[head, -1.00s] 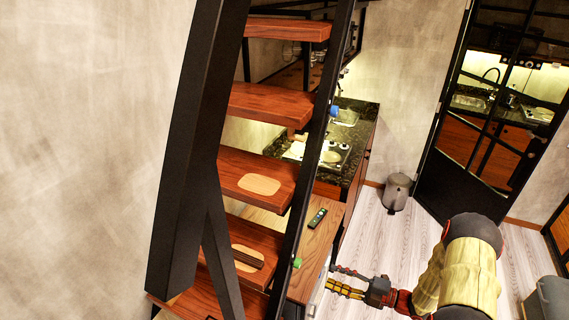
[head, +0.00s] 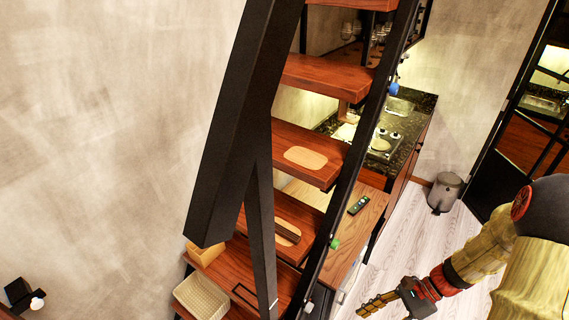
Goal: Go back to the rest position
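My gripper (head: 380,304) is at the lower right of the head view, at the end of my yellow and black arm. It is over the pale wood floor, to the right of the stair and the wooden surface beside it. One yellow finger shows clearly, pointing left. The gap between the fingers cannot be made out, and I see nothing held in it.
A black-framed stair with wooden treads (head: 310,150) stands at the centre. A remote (head: 359,205) lies on a wooden surface (head: 350,235) beside it. A woven basket (head: 203,296) is at lower left. A bin (head: 445,192) stands on the clear floor (head: 400,245).

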